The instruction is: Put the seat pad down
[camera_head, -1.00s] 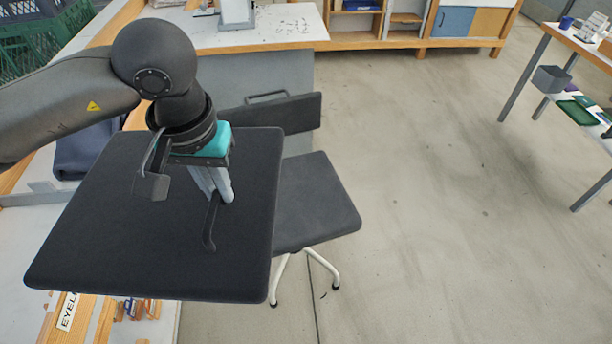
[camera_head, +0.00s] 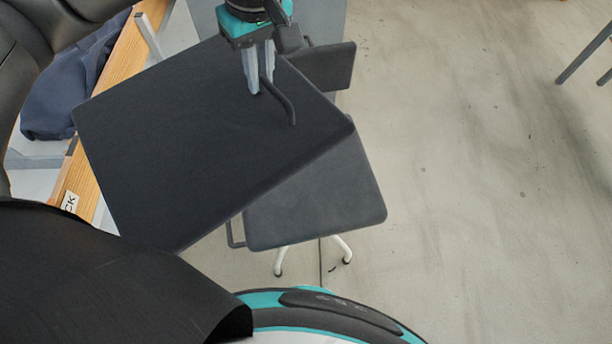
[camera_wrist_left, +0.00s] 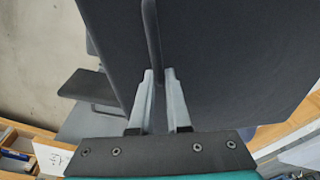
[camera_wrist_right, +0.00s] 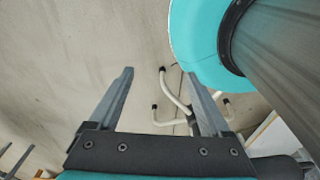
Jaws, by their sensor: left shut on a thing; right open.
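The seat pad (camera_head: 190,140) is a large, dark, flat square with a raised handle strap on top. My left gripper (camera_head: 262,88) is shut on this handle, and the pad hangs from it. In the left wrist view the fingers (camera_wrist_left: 160,85) close around the handle, with the pad (camera_wrist_left: 225,55) behind. A chair with a dark grey seat (camera_head: 320,195) and white legs is below and to the right, and the pad hides part of its seat. I cannot tell whether pad and seat touch. My right gripper (camera_wrist_right: 160,95) is open and empty, with floor and white chair legs beyond.
A wood-edged bench (camera_head: 105,120) with dark blue cloth (camera_head: 65,95) on it stands left of the pad. The chair's backrest (camera_head: 325,68) rises behind the seat. Open concrete floor (camera_head: 480,190) lies to the right. Table legs (camera_head: 590,50) show at top right.

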